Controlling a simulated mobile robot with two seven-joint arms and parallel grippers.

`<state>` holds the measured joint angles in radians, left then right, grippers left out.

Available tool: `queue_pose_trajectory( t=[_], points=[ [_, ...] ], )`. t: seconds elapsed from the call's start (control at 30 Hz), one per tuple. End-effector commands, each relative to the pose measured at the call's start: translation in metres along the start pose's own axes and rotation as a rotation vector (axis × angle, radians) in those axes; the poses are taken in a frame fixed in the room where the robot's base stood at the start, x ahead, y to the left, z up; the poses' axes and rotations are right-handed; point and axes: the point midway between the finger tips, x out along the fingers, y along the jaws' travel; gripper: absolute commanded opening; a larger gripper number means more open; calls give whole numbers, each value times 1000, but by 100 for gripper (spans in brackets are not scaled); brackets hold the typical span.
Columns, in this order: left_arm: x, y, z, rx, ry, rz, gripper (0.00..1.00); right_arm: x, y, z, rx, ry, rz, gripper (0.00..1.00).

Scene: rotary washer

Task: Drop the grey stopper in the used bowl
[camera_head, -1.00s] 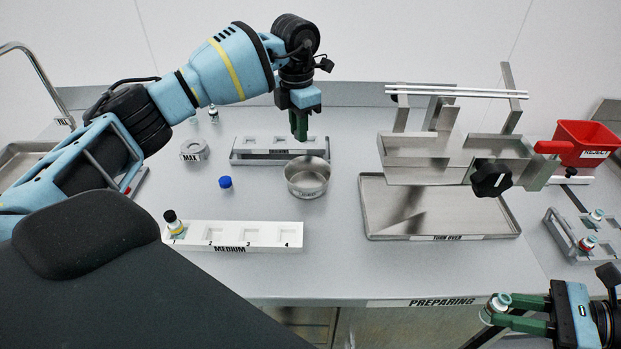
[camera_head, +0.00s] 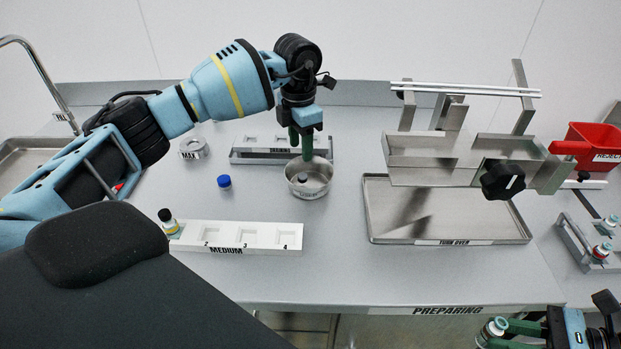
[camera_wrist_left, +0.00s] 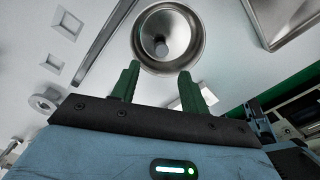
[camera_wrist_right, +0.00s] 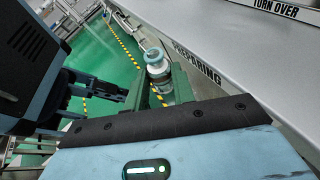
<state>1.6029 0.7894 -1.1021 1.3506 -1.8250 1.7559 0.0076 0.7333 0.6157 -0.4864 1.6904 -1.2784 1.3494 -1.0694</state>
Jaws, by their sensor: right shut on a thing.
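The used bowl (camera_head: 309,190) is a round steel bowl on the bench, right of the blue cap. A small grey stopper (camera_head: 302,178) shows inside its rim; it also shows in the left wrist view (camera_wrist_left: 161,47), near the middle of the bowl (camera_wrist_left: 190,68). My left gripper (camera_head: 301,156) points down at the bowl's back edge. In the left wrist view its fingers (camera_wrist_left: 158,82) are apart with nothing between them. My right gripper (camera_head: 503,333) is shut on a glass vial (camera_wrist_right: 157,72) in front of the bench edge.
The draining rack (camera_head: 262,156) stands behind the bowl. The blue cap (camera_head: 224,182) lies left of it. The medium rack (camera_head: 262,238) in front holds a black-capped vial (camera_head: 168,220). The steel turn-over tray (camera_head: 440,236) and clamp stand (camera_head: 440,158) are at the right.

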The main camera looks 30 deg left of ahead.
Motion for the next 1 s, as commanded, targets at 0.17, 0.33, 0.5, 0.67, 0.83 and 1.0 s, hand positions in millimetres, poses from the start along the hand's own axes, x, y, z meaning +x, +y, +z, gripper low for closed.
queue_pose_trajectory(
  t=[0.17,0.33,0.5,0.67,0.83,1.0],
  points=[
    [0,0,0,0,0,0,44,0,0,0,0,0,0,0],
    [-7,0,0,0,-1,1,44,0,0,0,1,0,0,0],
    [-32,0,1,1,-3,1,44,1,0,-2,3,0,1,0],
    [-65,0,1,1,-4,1,44,2,0,-5,6,-1,3,0],
    [-95,0,1,0,-2,0,44,3,0,-7,8,-1,3,0],
    [-113,0,0,0,0,0,44,3,0,-8,9,-1,4,0]
  ],
)
